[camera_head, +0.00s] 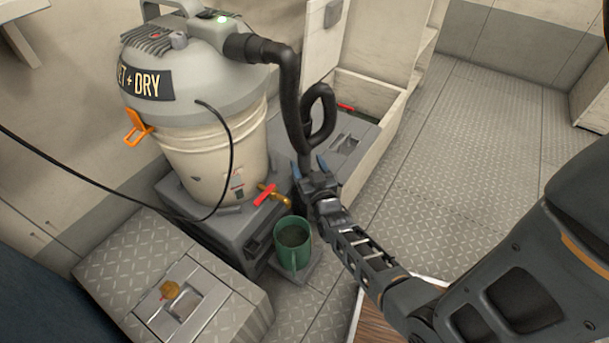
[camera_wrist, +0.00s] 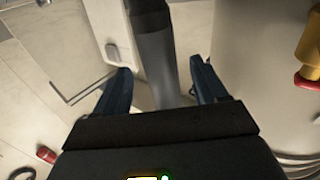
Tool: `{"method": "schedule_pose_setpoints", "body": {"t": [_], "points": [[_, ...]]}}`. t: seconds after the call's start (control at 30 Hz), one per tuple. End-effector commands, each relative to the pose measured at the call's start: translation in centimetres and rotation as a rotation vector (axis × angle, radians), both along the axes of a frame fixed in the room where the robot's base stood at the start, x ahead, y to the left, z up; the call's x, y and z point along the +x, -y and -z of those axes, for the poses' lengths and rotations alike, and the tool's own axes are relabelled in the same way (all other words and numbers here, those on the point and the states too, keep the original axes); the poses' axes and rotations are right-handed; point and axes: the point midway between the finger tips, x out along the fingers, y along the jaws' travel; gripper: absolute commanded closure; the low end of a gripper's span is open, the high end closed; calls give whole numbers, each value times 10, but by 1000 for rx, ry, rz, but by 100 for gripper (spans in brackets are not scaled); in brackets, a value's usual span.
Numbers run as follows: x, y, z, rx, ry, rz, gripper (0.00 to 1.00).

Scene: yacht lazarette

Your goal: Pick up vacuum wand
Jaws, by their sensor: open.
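The vacuum wand is a dark grey tube (camera_wrist: 156,62) that runs down between my fingers in the wrist view. In the head view its upper part (camera_head: 304,157) shows below the black hose, just above my gripper; its lower part is hidden. My gripper (camera_head: 309,169) is open, with one blue finger on each side of the wand. The fingers also show in the wrist view (camera_wrist: 161,68), with a gap beside the tube. The wand stands roughly upright beside the wet and dry vacuum (camera_head: 215,150), whose black hose (camera_head: 289,90) curves down to it.
The vacuum stands on a grey box (camera_head: 232,237). A brass tap with a red handle (camera_head: 264,195) juts out near my gripper. A green mug (camera_head: 292,258) stands below it. An open locker (camera_head: 392,122) lies behind. Treadplate floor (camera_head: 470,150) is clear at the right.

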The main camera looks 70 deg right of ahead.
Motion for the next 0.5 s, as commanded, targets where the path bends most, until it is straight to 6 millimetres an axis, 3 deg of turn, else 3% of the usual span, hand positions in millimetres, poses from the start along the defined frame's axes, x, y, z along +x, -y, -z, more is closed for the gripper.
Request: {"method": "schedule_pose_setpoints", "body": {"t": [0.3,0.5], "points": [[26,33,5,-1,1,0,28],[33,41,4,0,0,-1,28]]}}
